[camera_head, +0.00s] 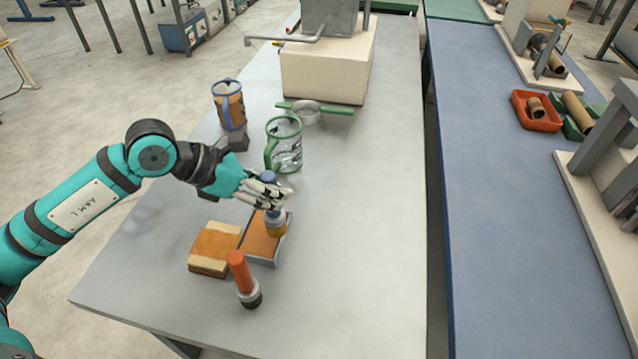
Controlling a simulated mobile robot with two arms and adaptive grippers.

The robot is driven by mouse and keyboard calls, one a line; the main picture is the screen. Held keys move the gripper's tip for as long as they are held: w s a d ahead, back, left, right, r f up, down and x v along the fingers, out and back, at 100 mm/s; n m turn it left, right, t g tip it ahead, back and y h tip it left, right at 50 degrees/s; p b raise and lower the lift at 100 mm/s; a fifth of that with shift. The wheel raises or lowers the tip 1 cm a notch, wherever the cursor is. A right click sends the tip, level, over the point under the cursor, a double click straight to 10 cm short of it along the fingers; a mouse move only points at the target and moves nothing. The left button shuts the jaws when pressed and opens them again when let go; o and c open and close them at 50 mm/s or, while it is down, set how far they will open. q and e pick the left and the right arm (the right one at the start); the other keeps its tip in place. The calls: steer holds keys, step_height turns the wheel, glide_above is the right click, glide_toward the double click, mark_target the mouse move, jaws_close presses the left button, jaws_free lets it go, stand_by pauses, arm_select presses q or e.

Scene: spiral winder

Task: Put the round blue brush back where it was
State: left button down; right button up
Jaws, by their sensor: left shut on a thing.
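The round blue brush (275,224) is upright, with a blue handle top and a yellowish lower part. My left gripper (272,194) comes in from the left and is shut on its handle; the fingers hide part of it. The brush's lower end is over an orange-topped pad in a grey tray (267,262). I cannot tell whether it touches the pad. My right gripper is not in view.
An orange and cream block (214,249) lies left of the tray. Behind the gripper stand a green-framed jug (285,146) and a blue-framed jug (229,105) with brown contents. A cream machine box (328,69) is at the back. The grey table (360,230) is clear on the right.

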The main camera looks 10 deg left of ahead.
arm_select(q)
steer(key=w+d+f+p, duration=0.3)
steer(key=w+d, duration=0.3)
steer(key=w, duration=0.4)
steer(key=shift+w+d+f, duration=0.25)
steer(key=shift+w+f, duration=0.1)
steer(key=shift+f, duration=0.55)
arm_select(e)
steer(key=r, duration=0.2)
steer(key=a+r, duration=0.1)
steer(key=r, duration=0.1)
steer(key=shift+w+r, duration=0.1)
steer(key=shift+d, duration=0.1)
arm_select(q)
steer(key=c, duration=1.1)
jaws_free()
steer(key=shift+c, duration=0.2)
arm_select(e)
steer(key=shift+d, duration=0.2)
arm_select(q)
steer(key=b+v, duration=0.1)
steer(key=v, duration=1.1)
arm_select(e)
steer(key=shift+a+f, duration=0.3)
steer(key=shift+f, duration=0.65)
arm_select(q)
steer(key=shift+r, duration=0.15)
